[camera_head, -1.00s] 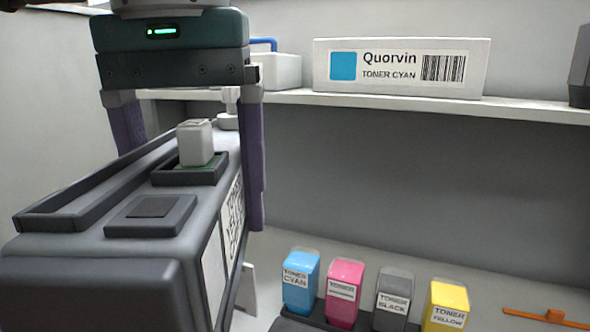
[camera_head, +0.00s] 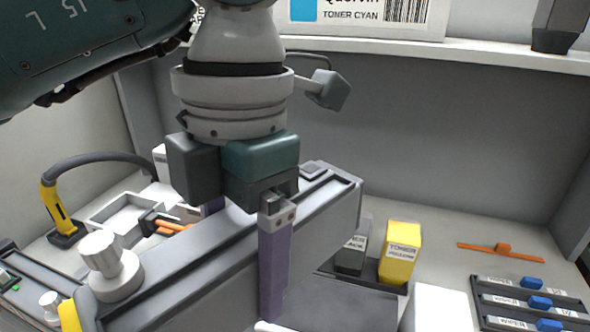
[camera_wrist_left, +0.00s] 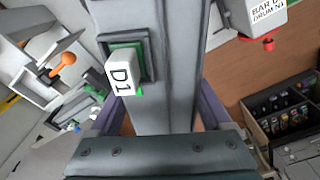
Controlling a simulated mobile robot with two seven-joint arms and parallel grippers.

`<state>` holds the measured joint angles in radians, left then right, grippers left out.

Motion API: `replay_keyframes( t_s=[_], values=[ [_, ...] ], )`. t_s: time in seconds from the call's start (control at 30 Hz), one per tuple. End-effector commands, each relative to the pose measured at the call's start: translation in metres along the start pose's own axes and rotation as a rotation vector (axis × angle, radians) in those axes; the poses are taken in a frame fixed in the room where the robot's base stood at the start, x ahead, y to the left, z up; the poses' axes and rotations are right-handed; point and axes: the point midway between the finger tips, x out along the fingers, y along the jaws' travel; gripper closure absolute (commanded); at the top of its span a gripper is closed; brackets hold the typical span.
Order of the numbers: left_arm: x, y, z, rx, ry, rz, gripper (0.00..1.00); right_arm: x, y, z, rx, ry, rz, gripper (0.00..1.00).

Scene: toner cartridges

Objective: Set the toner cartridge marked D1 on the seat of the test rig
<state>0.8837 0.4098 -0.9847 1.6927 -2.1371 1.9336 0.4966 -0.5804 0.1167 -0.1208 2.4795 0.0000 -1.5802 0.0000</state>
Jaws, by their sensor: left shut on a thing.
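My left gripper (camera_head: 275,310) is shut on a long grey toner cartridge (camera_head: 330,215), with purple fingers on either side of it. The cartridge lies diagonally across the head view, a white round knob (camera_head: 112,265) at its left end. In the left wrist view the cartridge (camera_wrist_left: 165,105) runs between the fingers of my left gripper (camera_wrist_left: 165,112). A white block marked D1 (camera_wrist_left: 122,72) sits on it over a green pad in a dark frame. In the head view the gripper hides that block. I cannot make out the test rig's seat. The right gripper is out of view.
A yellow toner bottle (camera_head: 400,252) and a black one (camera_head: 351,255) stand just behind the held cartridge. A rack with blue knobs (camera_head: 530,303) is at right, an orange tool (camera_head: 500,249) behind it. A white tray (camera_head: 118,213) and a yellow-and-black lamp-like arm (camera_head: 55,205) stand at left.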

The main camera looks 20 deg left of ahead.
Motion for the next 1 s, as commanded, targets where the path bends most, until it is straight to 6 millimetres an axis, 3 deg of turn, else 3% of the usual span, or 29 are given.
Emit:
replay_keyframes(
  t_s=[0.37, 0.6, 0.8, 1.0],
  values=[
    [0.047, -0.027, -0.007, -0.99, 0.008, -0.093, 1.0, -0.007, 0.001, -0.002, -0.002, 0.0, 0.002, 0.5],
    [0.099, -0.044, -0.012, -1.593, 0.014, -0.153, 1.0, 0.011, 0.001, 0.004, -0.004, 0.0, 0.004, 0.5],
    [0.137, -0.052, -0.015, -1.908, 0.016, -0.193, 1.0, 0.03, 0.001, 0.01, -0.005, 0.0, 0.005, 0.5],
    [0.151, -0.055, -0.015, -2.03, 0.016, -0.21, 1.0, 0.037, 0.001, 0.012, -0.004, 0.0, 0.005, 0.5]
  ],
)
